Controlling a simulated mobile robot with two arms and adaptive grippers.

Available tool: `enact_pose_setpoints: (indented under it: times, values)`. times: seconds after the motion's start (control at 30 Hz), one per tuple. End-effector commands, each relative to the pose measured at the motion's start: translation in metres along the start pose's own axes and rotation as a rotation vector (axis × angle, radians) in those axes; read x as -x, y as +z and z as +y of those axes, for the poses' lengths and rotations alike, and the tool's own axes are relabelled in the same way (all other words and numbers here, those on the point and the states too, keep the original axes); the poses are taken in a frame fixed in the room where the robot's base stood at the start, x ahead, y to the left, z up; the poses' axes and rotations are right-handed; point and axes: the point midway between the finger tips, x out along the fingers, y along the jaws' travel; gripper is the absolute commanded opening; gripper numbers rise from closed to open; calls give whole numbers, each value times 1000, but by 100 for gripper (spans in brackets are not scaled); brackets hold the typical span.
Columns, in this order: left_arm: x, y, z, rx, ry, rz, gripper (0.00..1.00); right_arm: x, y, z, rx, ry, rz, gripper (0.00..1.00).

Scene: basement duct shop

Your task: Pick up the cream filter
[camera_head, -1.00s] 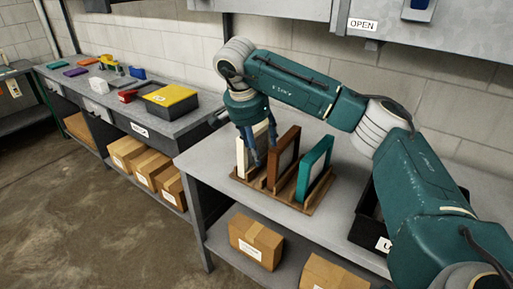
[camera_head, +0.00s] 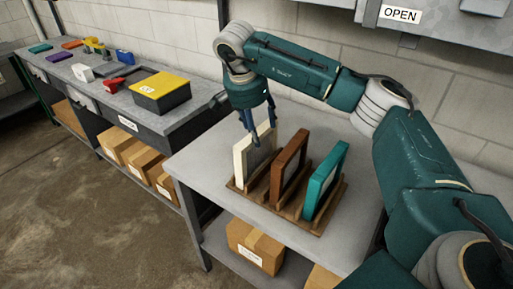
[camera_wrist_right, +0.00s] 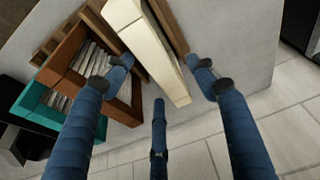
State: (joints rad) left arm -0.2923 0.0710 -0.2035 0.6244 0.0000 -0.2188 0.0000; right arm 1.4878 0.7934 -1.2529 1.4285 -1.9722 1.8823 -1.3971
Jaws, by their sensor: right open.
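The cream filter (camera_head: 241,162) stands upright in the leftmost slot of a wooden rack (camera_head: 330,207) on the grey bench. In the right wrist view the cream filter (camera_wrist_right: 152,52) shows as a pale frame, its edge between my finger tips. My right gripper (camera_head: 256,124) is open above and at the top of the cream filter, fingers pointing down. In the right wrist view the right gripper (camera_wrist_right: 160,75) has blue fingers spread on both sides of the filter, with no clear contact. My left gripper is out of view.
A brown filter (camera_head: 290,163) and a teal filter (camera_head: 325,180) stand close beside it in the rack. Cardboard boxes (camera_head: 254,246) sit on the shelf below. A left bench holds a yellow-topped box (camera_head: 160,88) and small coloured items.

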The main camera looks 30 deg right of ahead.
Motion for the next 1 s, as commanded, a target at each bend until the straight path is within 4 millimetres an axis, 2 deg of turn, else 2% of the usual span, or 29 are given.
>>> enact_pose_setpoints:
  times: [0.2,0.33,0.53,0.7,0.97,1.0]
  values:
    - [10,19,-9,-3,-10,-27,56,-30,0,1,-1,2,-1,57]
    - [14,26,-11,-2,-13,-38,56,-39,0,1,-1,2,0,57]
    - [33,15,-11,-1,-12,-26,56,-64,2,1,1,6,-1,57]
    - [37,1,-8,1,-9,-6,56,-85,2,0,0,2,0,57]
    - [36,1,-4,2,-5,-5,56,-89,2,-1,0,0,1,57]
    - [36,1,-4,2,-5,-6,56,-89,2,-1,0,0,1,51]
